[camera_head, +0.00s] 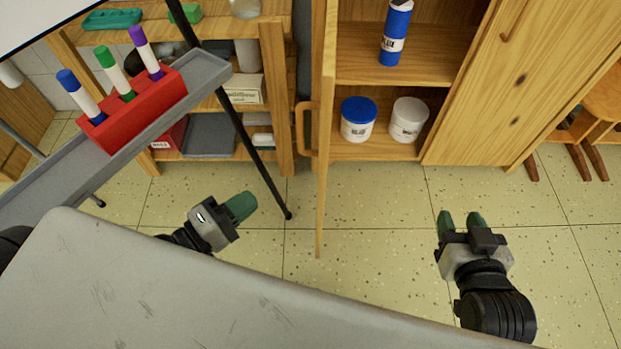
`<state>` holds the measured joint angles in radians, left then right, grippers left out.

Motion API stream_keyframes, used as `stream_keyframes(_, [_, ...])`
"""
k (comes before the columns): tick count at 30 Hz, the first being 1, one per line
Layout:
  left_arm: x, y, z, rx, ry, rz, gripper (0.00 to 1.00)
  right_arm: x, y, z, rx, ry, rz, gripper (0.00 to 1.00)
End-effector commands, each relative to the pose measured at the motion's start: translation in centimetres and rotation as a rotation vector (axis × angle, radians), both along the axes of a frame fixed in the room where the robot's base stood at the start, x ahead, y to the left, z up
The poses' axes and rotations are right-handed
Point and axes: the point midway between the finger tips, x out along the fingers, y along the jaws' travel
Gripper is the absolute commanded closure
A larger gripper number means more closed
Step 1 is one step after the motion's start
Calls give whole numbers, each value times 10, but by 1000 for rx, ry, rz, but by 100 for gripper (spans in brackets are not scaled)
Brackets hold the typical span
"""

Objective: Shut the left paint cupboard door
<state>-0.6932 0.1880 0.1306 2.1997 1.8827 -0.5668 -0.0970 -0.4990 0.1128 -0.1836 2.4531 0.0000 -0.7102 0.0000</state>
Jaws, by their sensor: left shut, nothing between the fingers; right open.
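The paint cupboard stands at the top middle. Its left door (323,120) is swung wide open and seen nearly edge-on, with a wooden handle (303,129) on its left side. Its right door (500,85) is shut. Inside the cupboard are a blue bottle (395,32), a jar with a blue lid (358,119) and a white jar (408,119). My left gripper (240,206) is shut and empty, left of the open door and apart from it. My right gripper (461,221) is open and empty, in front of the right door and apart from it.
A grey easel tray (205,72) with a red marker holder (130,108) is at the upper left, and a dark easel leg (255,147) reaches the floor near my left gripper. A wooden shelf (283,100) stands behind it. A wooden stool (590,125) is at the right. The floor between my grippers is clear.

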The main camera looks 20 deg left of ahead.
Motion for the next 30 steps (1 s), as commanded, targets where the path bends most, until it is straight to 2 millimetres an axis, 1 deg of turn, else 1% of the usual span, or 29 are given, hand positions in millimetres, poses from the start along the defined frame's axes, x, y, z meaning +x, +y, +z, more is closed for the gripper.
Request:
stream_keyframes(1, [7,-4,3,0,-4,-2,100,-2,-1,-2,-8,32,-2,57])
stream_keyframes(5, [29,-18,4,0,-4,-3,100,-14,-7,-15,-38,160,-11,57])
stream_keyframes(9, [52,-33,5,0,-5,-2,100,-31,-15,-31,-77,327,-24,57])
stream_keyframes(14, [77,-49,4,1,-4,-2,100,-54,-24,-46,-116,507,-36,57])
stream_keyframes(18, [80,-70,3,-1,0,-2,100,-72,-31,-54,-142,631,-45,57])
stream_keyframes(21, [82,-80,1,1,1,-2,100,-81,-34,-58,-155,690,-50,57])
stream_keyframes(25, [83,-86,1,2,1,-2,100,-88,-36,-60,-163,734,-53,57])
stream_keyframes(30, [83,-88,0,4,0,-2,100,-90,-36,-61,-166,744,-54,57])
